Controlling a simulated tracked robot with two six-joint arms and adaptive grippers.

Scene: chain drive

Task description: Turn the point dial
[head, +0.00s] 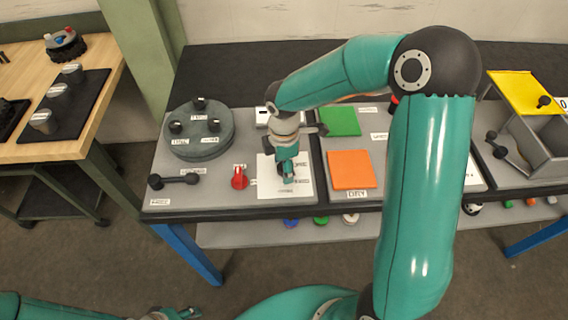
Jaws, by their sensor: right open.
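A red pointer-shaped knob (239,178), which looks like the point dial, sits on the left grey panel (215,200), with a small label just above it. My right gripper (289,174) is open and points down over a white printed sheet (300,190), to the right of the red knob and apart from it. The gripper hides part of the sheet and what lies directly beneath it. My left gripper (180,314) is low at the bottom edge, away from the table, partly cut off; its jaw opening is unclear.
A round grey turntable (198,144) with several black knobs stands behind the red knob. A black lever (174,180) lies to its left. Green (341,121) and orange (351,170) squares are on the middle panel. A grey bin (540,150) with a yellow lid (525,91) is at right.

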